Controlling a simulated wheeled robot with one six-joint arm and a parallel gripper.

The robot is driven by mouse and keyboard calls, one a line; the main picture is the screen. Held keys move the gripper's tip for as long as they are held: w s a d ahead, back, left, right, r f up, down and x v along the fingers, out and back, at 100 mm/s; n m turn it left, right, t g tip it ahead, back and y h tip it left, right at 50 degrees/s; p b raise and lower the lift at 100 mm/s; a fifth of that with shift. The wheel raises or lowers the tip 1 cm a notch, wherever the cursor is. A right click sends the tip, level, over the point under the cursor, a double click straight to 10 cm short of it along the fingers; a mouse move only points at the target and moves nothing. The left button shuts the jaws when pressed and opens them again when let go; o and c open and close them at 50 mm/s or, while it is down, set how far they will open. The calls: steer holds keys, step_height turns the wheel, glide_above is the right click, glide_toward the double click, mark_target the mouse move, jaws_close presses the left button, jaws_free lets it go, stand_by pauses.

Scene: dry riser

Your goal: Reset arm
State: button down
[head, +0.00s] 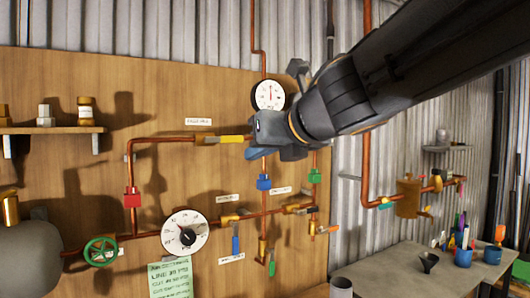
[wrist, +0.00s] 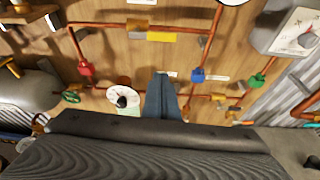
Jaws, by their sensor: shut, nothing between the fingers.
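My gripper (head: 262,153) is at the centre of the head view, at the end of my dark arm reaching in from the upper right. It hangs in front of the wooden panel (head: 60,90) and its copper pipes. In the wrist view my gripper's blue fingers (wrist: 162,98) are together and hold nothing. In the head view the yellow-handled valve (head: 228,139) shows just left of the gripper, and the blue fitting (head: 263,183) shows below it. I cannot tell whether the gripper touches either.
Two dials, an upper gauge (head: 270,95) and a lower gauge (head: 185,233), are on the panel. A green handwheel (head: 100,251) is at lower left. A bench (head: 400,270) with cups and a funnel stands at right. A shelf (head: 50,130) holds small fittings.

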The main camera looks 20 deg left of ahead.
stand_by(0.3)
steer(key=w+d+f+m+t+h, duration=0.2)
steer(key=w+d+f+m+h, duration=0.4)
steer(key=w+d+f+m, duration=0.65)
steer(key=s+d+f+m+h, duration=0.1)
steer(key=d+f+m+h, duration=0.1)
steer(key=d+f+m, duration=0.5)
steer(key=d+f+m+h, duration=0.2)
steer(key=d+f+m, duration=0.3)
steer(key=d, duration=0.4)
steer(key=s+d+f+m+g+h, duration=0.1)
steer(key=s+d+f+m+g, duration=0.15)
steer(key=d+f+m, duration=0.3)
steer(key=s+d+f+m+g+h, duration=0.1)
steer(key=s+d+f+m+g, duration=0.1)
steer(key=s+d+f+m, duration=0.3)
steer(key=s+d+f+m+g, duration=0.2)
steer(key=s+f+m, duration=0.1)
steer(key=s+m, duration=0.2)
steer(key=s+d+f+m+g, duration=0.2)
steer(key=s+d+f+m, duration=0.1)
steer(key=s+f+m, duration=0.1)
steer(key=shift+s+d+f+m, duration=0.35)
steer(key=shift+s+m, duration=0.45)
steer(key=shift+m, duration=0.3)
